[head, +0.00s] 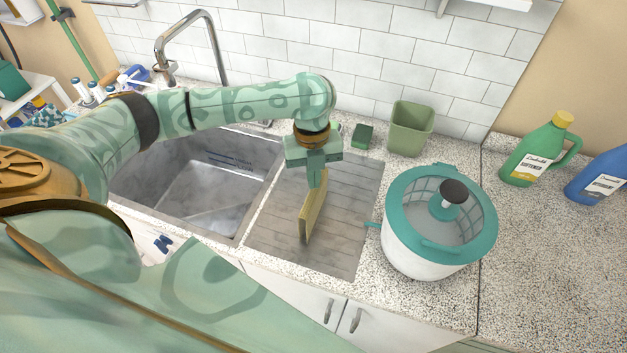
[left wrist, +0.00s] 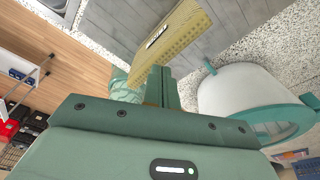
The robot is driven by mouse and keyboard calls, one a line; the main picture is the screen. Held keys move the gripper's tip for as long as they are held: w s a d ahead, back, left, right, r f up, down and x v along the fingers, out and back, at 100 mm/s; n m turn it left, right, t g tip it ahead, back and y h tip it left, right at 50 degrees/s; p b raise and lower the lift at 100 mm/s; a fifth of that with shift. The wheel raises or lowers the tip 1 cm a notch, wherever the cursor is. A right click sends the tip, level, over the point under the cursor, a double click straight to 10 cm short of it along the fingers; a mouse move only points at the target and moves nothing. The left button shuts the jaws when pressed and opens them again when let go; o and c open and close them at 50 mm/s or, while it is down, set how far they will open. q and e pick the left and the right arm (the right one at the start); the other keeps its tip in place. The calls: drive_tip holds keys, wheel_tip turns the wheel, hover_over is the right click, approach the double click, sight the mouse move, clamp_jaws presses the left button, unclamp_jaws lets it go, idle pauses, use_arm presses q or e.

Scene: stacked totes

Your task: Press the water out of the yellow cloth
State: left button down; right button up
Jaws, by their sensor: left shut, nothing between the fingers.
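The yellow cloth (head: 313,213) is on the grooved drainboard (head: 350,215) right of the sink. It looks like a thin folded slab, standing on edge or steeply tilted. The cloth also shows in the left wrist view (left wrist: 182,32), with a small dark-and-white label. My left gripper (head: 317,184) points down at the cloth's far upper end. Its fingers (left wrist: 160,82) are shut together with nothing between them. I cannot tell whether they touch the cloth. My right gripper is not in view.
The steel sink (head: 200,190) and tap (head: 215,45) are left of the drainboard. A white tub with a teal rim (head: 400,205) and black-knobbed handle stands right. A green sponge (head: 363,135) and green bin (head: 410,128) stand behind. Green (head: 540,152) and blue (head: 600,180) bottles are far right.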

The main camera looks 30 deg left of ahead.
use_arm(q)
drive_tip(key=shift+f, duration=0.8)
drive_tip(key=shift+s+f+p, duration=0.25)
drive_tip(key=shift+p, duration=0.1)
idle(1.4)
drive_tip(key=shift+r, duration=0.1)
drive_tip(key=r+p, duration=0.2)
drive_tip(key=p, duration=0.1)
drive_tip(key=shift+w+r, duration=0.2)
drive_tip(key=shift+r, duration=0.1)
wheel_tip(320, 180, up, 6)
drive_tip(key=p, duration=0.7)
drive_tip(key=shift+f, duration=0.2)
